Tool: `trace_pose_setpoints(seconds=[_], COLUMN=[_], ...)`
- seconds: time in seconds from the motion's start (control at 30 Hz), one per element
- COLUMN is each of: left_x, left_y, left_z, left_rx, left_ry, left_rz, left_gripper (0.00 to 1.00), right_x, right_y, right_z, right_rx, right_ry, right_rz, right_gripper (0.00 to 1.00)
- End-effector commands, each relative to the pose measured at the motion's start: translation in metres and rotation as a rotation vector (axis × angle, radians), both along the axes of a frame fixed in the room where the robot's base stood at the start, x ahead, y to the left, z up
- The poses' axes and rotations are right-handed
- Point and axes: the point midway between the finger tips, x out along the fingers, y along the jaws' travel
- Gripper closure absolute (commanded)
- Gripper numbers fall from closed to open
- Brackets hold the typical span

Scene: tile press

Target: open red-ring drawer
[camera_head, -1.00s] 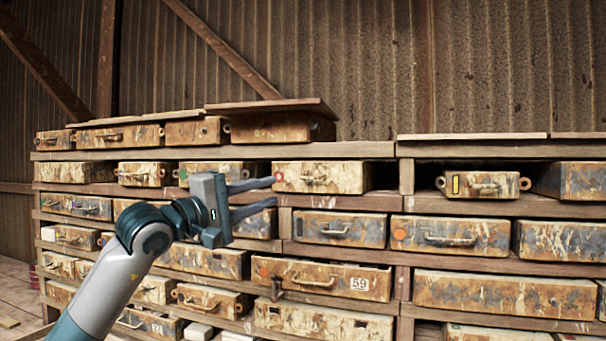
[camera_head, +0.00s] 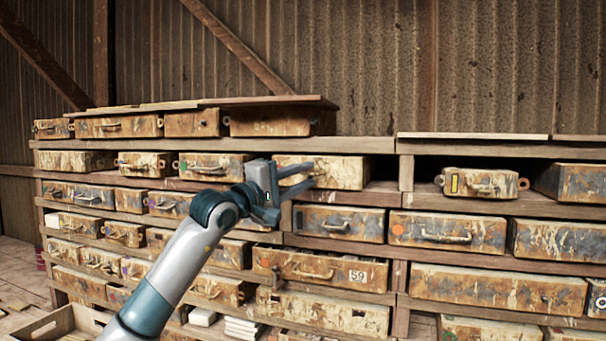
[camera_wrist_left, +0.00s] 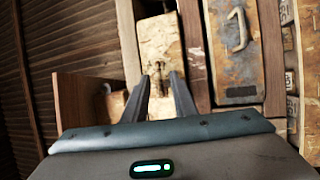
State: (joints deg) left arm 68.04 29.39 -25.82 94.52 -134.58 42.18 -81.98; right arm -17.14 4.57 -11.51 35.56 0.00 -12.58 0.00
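The drawer in the upper middle (camera_head: 345,172) has a worn cream and rust-brown front. Its red ring mark is hidden now behind my gripper in the head view; it showed there in the earlier frame. My left gripper (camera_head: 314,171) is in front of this drawer's left half, with its two fingers apart and pointing at the handle. In the left wrist view the same drawer (camera_wrist_left: 157,42) is ahead, and its dark handle (camera_wrist_left: 157,71) lies between the fingertips of the gripper (camera_wrist_left: 160,76). I cannot tell whether the fingers touch it. My right gripper is not in view.
A dark gap (camera_head: 384,172) lies right of the drawer, then a wooden post (camera_head: 406,173). A loose board (camera_head: 230,103) lies above. Several other drawers fill the shelves. An open wooden box (camera_head: 60,326) is at the lower left.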

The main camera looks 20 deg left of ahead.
Motion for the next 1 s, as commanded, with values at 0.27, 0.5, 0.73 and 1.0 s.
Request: trace_pose_setpoints(seconds=[0.27, 0.5, 0.73, 1.0], left_x=[-0.0003, -0.0003, -0.0002, -0.0001], left_y=[0.0001, 0.0000, -0.0001, -0.0001], left_z=[0.0000, -0.0004, -0.0009, -0.0014], left_rx=[0.000, 0.000, 0.001, 0.000], left_ry=[0.000, 0.000, 0.001, 0.002], left_rz=[0.000, 0.000, -0.001, -0.001], left_gripper=[1.00, 1.00, 1.00, 1.00], right_x=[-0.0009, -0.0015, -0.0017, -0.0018], right_y=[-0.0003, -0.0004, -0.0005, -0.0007], right_z=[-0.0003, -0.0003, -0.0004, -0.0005], right_rx=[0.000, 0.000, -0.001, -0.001], right_ry=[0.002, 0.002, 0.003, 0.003], right_rz=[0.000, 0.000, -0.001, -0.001], right_gripper=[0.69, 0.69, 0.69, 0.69])
